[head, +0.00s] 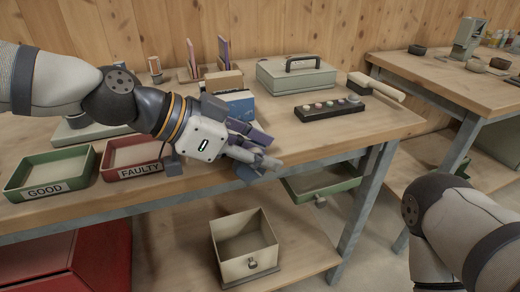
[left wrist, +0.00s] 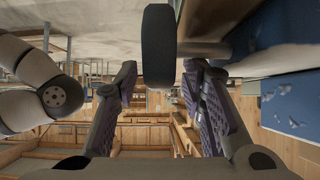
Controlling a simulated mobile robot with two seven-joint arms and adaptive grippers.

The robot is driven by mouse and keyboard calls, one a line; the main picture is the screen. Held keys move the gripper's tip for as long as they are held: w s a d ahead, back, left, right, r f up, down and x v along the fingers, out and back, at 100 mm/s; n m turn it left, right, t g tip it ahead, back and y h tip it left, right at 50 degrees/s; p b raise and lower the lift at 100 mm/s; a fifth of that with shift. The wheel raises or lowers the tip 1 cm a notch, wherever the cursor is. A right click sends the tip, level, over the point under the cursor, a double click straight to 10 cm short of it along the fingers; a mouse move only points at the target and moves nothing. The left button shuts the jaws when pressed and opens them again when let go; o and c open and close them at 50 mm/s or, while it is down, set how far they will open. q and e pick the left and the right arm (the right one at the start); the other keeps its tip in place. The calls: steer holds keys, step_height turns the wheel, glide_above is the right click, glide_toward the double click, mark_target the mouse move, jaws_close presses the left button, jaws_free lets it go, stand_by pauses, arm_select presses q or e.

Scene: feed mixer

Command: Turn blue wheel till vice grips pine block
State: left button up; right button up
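A blue vice (head: 236,104) stands on the workbench, partly hidden behind my left gripper. A tan wooden block (head: 222,81), possibly the pine block, shows at the vice's upper back; I cannot tell whether the jaws touch it. My left gripper (head: 258,155) is at the front edge of the bench, in front of the vice. In the left wrist view its two fingers are spread, with a dark rounded part (left wrist: 158,45) showing between or beyond them and gaps on both sides. I cannot clearly make out the blue wheel. My right gripper is out of view.
The GOOD tray (head: 50,171) and FAULTY tray (head: 137,157) lie on the left of the bench. A button strip (head: 330,110), a mallet (head: 376,88) and a green case (head: 296,76) lie to the right. An open box (head: 244,238) sits on the lower shelf.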

arm_select(q)
steer(key=v, duration=1.2)
